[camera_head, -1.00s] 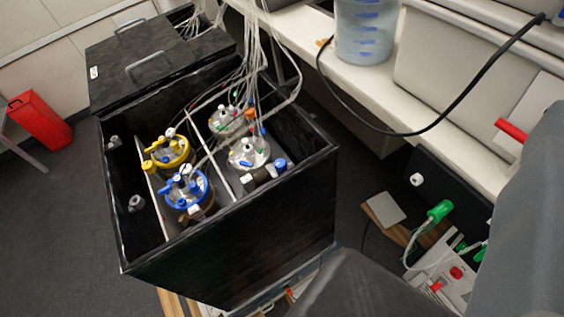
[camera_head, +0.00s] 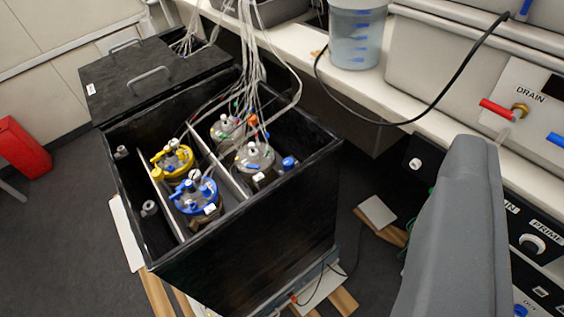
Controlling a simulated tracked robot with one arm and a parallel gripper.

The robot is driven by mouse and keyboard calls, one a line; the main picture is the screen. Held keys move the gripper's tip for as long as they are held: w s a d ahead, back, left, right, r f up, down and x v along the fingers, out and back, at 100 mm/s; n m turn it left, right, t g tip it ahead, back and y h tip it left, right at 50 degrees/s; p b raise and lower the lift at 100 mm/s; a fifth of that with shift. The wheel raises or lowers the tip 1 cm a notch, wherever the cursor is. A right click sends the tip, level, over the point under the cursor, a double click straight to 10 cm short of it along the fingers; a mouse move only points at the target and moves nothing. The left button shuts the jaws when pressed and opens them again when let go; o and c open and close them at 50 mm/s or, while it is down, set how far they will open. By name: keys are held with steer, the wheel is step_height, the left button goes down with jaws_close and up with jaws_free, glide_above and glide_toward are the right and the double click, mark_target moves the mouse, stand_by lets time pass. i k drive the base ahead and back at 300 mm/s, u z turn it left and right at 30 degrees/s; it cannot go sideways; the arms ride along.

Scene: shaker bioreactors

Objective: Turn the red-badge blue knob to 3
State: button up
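I cannot make out a blue knob with a red badge. Blue parts that show are a small blue cap (camera_head: 288,163) at the right inside the black box, a blue lever (camera_head: 556,139) at the right edge, and a blue piece (camera_head: 521,310) cut off at the bottom right. No red badge is visible on them. A grey part of my own arm rises at the lower right and hides what is behind it. No gripper fingertips can be made out.
The open black box (camera_head: 250,225) holds several vessels with yellow (camera_head: 172,158) or blue (camera_head: 195,195) lids, with tubes above. A bucket (camera_head: 357,35) stands on the white ledge. A red lever (camera_head: 495,108) is beside DRAIN; a white knob (camera_head: 533,243) is below PRIME. Dark floor lies left.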

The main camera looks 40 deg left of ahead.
mark_target(288, 164)
steer(key=u, duration=0.05)
steer(key=i, duration=0.9)
steer(key=z, duration=0.1)
